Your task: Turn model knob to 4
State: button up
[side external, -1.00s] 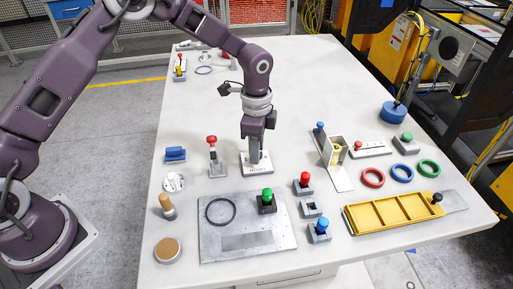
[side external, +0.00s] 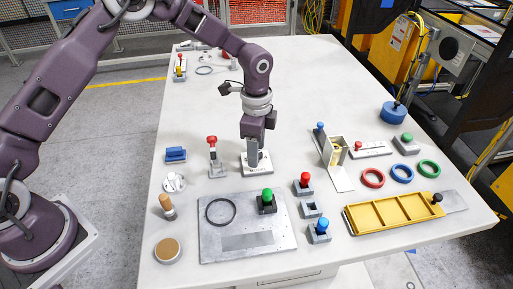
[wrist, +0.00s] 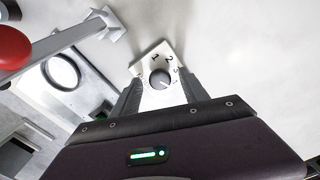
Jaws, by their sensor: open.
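The model knob (wrist: 160,78) is a round dark grey knob on a white plate (wrist: 146,66) with numerals around it. In the wrist view 1, 2 and 3 can be read; the mark below them is unclear. A pale line on the knob seems to point to the lower right, near that unclear mark. My gripper (wrist: 161,77) is open, with one finger on each side of the knob in this view. In the side view my gripper (side external: 253,163) is low over the knob's plate (side external: 266,169); contact with the knob cannot be told.
A red-topped lever stand (side external: 214,160) is left of the knob plate. A grey metal plate (side external: 270,242) with a green-topped block (side external: 267,199) lies in front. A beige upright holder (side external: 335,155) stands to the right. The table behind is mostly clear.

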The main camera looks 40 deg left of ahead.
notch_tip(320, 180, up, 6)
jog(key=shift+r, duration=0.5)
jog(key=shift+s+a+r, duration=0.1)
jog(key=shift+r, duration=0.3)
jog(key=s+a+r+n+t, duration=0.1)
jog(key=s+a+r+n, duration=0.2)
jog(key=s+r, duration=0.45)
jog(key=s+a+r+n+t, duration=0.2)
jog(key=s+a+r+n, duration=0.1)
jog(key=s+r, duration=0.4)
jog(key=s+a+n+t, duration=0.1)
jog(key=s+n, duration=0.2)
jog(key=s, duration=0.5)
jog(key=s+a+r+n+t, duration=0.1)
jog(key=s+n, duration=0.3)
jog(key=s, duration=0.4)
jog(key=shift+a+r+n+t, duration=0.25)
jog(key=shift+a+n+t, duration=0.05)
jog(key=shift+a, duration=0.2)
